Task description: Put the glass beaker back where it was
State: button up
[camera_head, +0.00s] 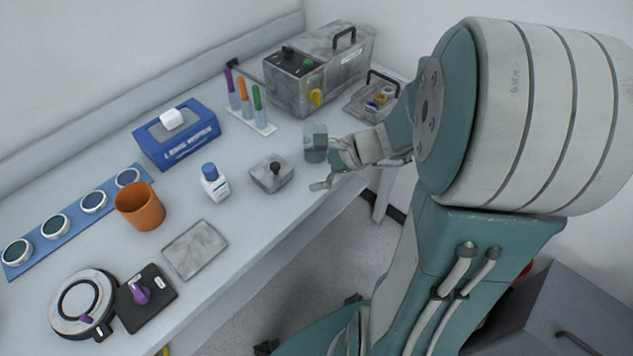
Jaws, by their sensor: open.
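The glass beaker (315,143) is a small, see-through grey cylinder. It appears upright on the bench (283,205), in front of the grey metal box. My gripper (325,168) is open beside it, at the beaker's right and front. One finger lies close to the beaker's lower right side, and the other reaches out toward the bench's front edge. I cannot tell whether a finger touches the beaker. My wrist hides part of the bench to the right.
A rack of capped tubes (247,112) and the metal box (318,70) stand behind. A parts tray (360,108) is behind my wrist.

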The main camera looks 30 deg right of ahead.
jog(key=s+a+r+n+h, duration=0.3)
jog(key=s+r+n+h, duration=0.1)
jog(key=n, duration=0.5)
jog(key=s+a+r+n+g+h, duration=0.1)
jog(key=s+a+r+n+h, duration=0.2)
jog(key=s+r+n, duration=0.3)
jog(key=s+n+h, duration=0.1)
jog(key=s+n, duration=0.1)
jog(key=n, duration=0.2)
jog(key=shift+s+r, duration=0.25)
jog(key=shift+r, duration=0.15)
jog(key=shift+a, duration=0.1)
jog(key=shift+c, duration=0.3)
